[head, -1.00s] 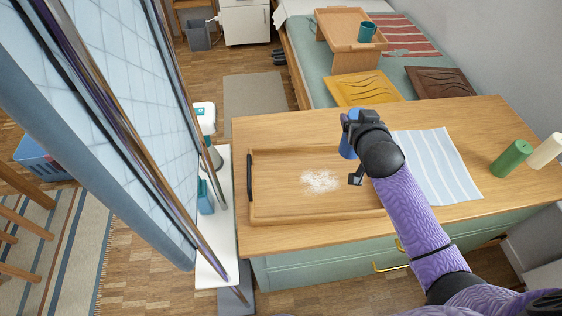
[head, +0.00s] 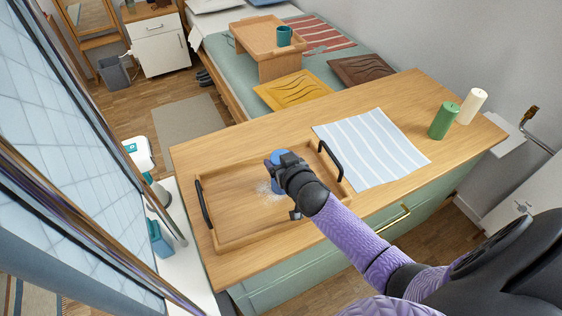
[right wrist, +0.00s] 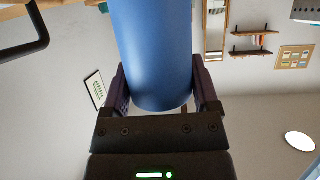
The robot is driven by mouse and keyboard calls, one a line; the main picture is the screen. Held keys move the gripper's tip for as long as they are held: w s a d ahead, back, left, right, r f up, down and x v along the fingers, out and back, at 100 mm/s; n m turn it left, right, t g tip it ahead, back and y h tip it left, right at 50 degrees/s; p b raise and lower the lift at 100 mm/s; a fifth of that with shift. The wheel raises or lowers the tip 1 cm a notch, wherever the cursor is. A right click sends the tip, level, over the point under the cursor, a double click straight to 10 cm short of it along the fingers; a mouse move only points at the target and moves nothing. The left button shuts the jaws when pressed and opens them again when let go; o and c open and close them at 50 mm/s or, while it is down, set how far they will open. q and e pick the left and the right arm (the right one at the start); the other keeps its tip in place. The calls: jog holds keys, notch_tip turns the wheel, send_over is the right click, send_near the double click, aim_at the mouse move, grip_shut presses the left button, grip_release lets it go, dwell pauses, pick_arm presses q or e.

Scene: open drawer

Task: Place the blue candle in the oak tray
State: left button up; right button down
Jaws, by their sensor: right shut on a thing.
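The oak tray (head: 222,195) lies on the wooden top of the cabinet in the head view, with a black handle at each end. My right gripper (head: 284,166) is shut on the blue candle (head: 277,183), over the right half of the tray. The candle looks upright; whether its base touches the tray floor cannot be told. In the right wrist view the blue candle (right wrist: 152,50) fills the space between the fingers of my right gripper (right wrist: 160,88). My left gripper is not in view.
A white patch (head: 266,190) lies on the tray floor, partly behind my gripper. A striped cloth (head: 371,148) lies right of the tray. A green candle (head: 443,121) and a cream candle (head: 472,106) stand at the top's right end. A mirror-like panel (head: 60,190) stands at the left.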

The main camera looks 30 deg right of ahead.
grip_release()
jog(key=shift+f, duration=0.1)
jog(key=shift+s+r+p, duration=0.25)
jog(key=shift+r+p, duration=0.05)
jog(key=shift+r, duration=0.05)
jog(key=p+v, duration=0.4)
jog(key=v, duration=0.7)
jog(key=shift+s, duration=0.2)
jog(key=shift+a, duration=0.15)
